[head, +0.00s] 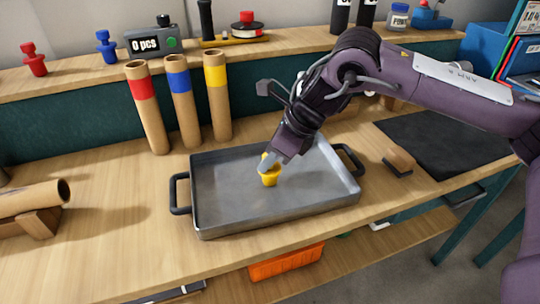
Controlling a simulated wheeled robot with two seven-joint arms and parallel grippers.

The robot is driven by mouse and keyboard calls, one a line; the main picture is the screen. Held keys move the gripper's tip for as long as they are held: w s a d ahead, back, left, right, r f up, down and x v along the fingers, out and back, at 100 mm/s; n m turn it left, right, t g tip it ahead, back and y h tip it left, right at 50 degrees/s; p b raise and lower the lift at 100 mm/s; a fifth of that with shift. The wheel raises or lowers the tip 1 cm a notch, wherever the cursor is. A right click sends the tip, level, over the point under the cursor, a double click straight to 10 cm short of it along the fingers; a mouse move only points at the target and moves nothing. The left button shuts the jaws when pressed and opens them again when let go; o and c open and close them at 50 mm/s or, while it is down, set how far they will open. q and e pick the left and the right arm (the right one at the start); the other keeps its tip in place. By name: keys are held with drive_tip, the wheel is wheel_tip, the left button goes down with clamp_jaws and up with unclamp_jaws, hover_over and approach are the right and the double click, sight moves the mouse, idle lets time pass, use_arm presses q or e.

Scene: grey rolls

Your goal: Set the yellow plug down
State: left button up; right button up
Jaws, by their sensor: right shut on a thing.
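The yellow plug (269,178) is at the middle of the grey metal tray (225,211). My right gripper (269,165) reaches in from the upper right and is shut on the plug's upper part, which the fingers partly hide. The plug looks upright. I cannot tell whether its base touches the tray floor or hangs just above it. My left gripper is not in view.
Cardboard tubes with red (147,105), blue (181,100) and yellow (217,95) bands stand behind the tray. A red plug (34,60) and a blue plug (106,46) are on the back shelf. A brown tube (35,198) lies on a stand at left. A dark mat (445,143) is at right.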

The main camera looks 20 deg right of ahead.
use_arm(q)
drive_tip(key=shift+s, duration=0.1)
use_arm(e)
drive_tip(key=shift+f, duration=0.1)
drive_tip(key=o, duration=1)
drive_tip(key=shift+c, duration=0.2)
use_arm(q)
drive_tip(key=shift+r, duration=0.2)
use_arm(e)
drive_tip(key=shift+r, duration=0.35)
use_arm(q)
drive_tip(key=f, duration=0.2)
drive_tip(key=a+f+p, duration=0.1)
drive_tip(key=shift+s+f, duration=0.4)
use_arm(e)
drive_tip(key=v, duration=1.1)
drive_tip(key=shift+d+r, duration=0.2)
drive_tip(key=shift+r, duration=0.05)
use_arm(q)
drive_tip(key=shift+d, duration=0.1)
use_arm(e)
drive_tip(key=shift+s, duration=0.1)
